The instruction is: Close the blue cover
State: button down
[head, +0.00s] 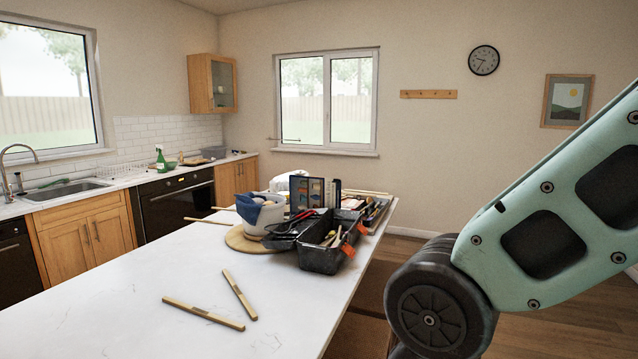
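An upright dark blue panel (310,196) with small orange and pale items on its face stands behind the tool box on the counter; it looks like a raised cover, but I cannot tell for sure. A black open tool box (322,259) with orange latches sits in front of it, with tools inside. A white tub (262,217) with a blue cloth (250,208) over its rim stands to its left. The base of the blue panel is hidden behind these things. My arm fills the right side; my gripper is out of view.
Two wooden sticks (204,313) lie on the near white countertop (120,285), which is otherwise clear. A round wooden board (243,241) lies under the tub. More sticks and tools lie at the far right edge. A sink (66,190) is along the left wall.

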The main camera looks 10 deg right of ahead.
aim_at(305, 193)
jog(key=l+u, duration=0.1)
jog(key=u, duration=1.55)
jog(key=l+u, duration=0.2)
jog(key=l, duration=2.45)
